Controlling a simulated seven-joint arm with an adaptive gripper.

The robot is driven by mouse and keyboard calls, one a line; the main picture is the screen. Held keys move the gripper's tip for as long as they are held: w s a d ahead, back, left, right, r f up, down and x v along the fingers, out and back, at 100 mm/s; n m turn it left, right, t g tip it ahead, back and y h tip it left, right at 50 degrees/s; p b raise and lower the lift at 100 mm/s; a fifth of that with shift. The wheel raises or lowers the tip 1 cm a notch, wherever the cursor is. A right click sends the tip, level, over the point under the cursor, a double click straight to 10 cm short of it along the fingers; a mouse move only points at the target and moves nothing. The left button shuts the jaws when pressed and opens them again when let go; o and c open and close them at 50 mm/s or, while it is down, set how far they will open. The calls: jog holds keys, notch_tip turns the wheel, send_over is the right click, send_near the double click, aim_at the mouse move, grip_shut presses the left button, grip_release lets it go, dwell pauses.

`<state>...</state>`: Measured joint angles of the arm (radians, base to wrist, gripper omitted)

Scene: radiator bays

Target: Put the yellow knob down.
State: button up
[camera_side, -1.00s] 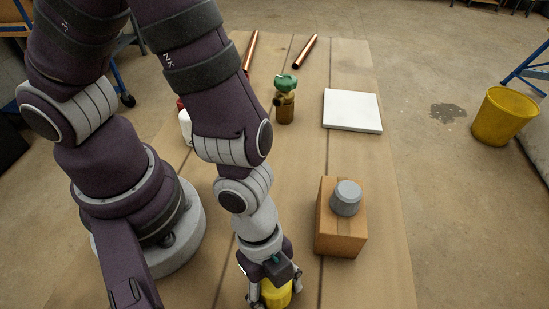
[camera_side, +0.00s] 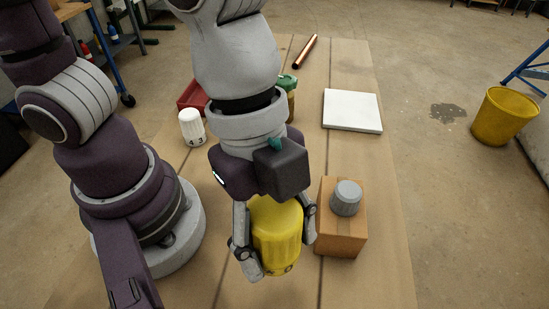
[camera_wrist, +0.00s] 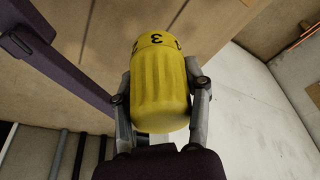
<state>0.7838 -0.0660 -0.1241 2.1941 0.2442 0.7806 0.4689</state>
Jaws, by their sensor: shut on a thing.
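The yellow knob (camera_side: 276,232) is a ribbed cylinder held between the two fingers of my gripper (camera_side: 275,240). In the side view it looks large and raised towards the camera, above the board-covered table. In the wrist view the knob (camera_wrist: 160,85) shows its ribbed side and a band with black digits at its far end. My gripper (camera_wrist: 160,100) is shut on it, one finger on each side.
A cardboard box (camera_side: 342,236) with a grey knob (camera_side: 346,198) on top stands right of my gripper. A white knob (camera_side: 192,127), red tray (camera_side: 193,95), green-handled valve (camera_side: 288,84), white slab (camera_side: 352,110) and copper pipe (camera_side: 306,51) lie farther back. The tabletop (camera_side: 385,200) right of the box is bare.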

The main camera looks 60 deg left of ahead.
jog(key=w+a+n+t+y, duration=0.2)
jog(key=w+a+n+t, duration=0.1)
jog(key=w+a+n, duration=1.2)
jog(key=shift+m, duration=0.5)
jog(key=f, duration=0.3)
jog(key=s+a+f, duration=0.1)
jog(key=f, duration=0.2)
jog(key=s+f, duration=0.1)
jog(key=f, duration=0.2)
jog(key=shift+a+f, duration=0.25)
jog(key=shift+a, duration=0.1)
jog(key=shift+w+f, duration=0.2)
jog(key=shift+f, duration=0.05)
send_over(352, 150)
jog(key=s, duration=0.1)
jog(key=shift+s+a+f, duration=0.1)
jog(key=shift+a+f, duration=0.1)
jog(key=shift+f, duration=0.55)
jog(key=shift+w+f, duration=0.2)
jog(key=shift+f, duration=1.5)
jog(key=shift+f, duration=0.1)
